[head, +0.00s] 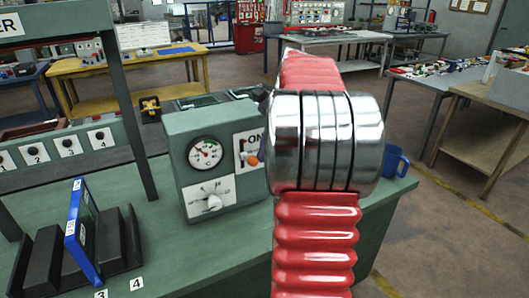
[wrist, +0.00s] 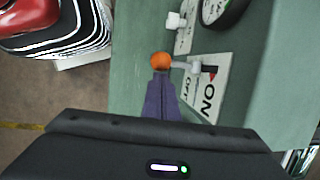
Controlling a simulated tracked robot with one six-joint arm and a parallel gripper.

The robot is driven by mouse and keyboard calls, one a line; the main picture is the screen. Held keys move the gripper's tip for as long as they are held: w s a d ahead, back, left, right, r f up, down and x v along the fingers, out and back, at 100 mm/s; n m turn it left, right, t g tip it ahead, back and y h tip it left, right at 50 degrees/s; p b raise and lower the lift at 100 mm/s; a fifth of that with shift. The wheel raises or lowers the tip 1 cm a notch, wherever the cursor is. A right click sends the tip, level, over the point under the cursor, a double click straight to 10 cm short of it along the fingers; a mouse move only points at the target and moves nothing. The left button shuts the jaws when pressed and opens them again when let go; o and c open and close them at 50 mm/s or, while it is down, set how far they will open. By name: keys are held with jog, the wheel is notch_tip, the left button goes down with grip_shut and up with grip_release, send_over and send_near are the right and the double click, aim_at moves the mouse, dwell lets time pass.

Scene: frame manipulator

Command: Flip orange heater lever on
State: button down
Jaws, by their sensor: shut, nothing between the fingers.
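The heater is a grey-green box (head: 185,132) on the green bench, with a round gauge and a white dial on its face. Its orange lever knob (head: 253,160) shows beside a white ON label (head: 250,140), left of my arm. In the wrist view the orange knob (wrist: 162,60) sits on a pale stem running right to a plate (wrist: 208,93) marked ON and OFF. My gripper (wrist: 161,76) is shut and empty, its purple-grey fingertips right at the knob; I cannot tell whether they touch it.
A blue mug (head: 395,163) stands on the bench right of my arm. A rack (head: 120,240) with a blue panel (head: 83,232) stands at the front left. A dark post (head: 132,120) rises left of the heater. Other tables stand further back.

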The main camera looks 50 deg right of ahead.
jog(key=shift+w, duration=0.1)
jog(key=s+d+f, duration=0.1)
jog(key=d+f, duration=0.2)
jog(key=w+v, duration=0.1)
jog(key=v, duration=0.9)
jog(key=shift+d+r, duration=0.3)
jog(key=shift+r, duration=0.05)
jog(key=shift+w, duration=0.15)
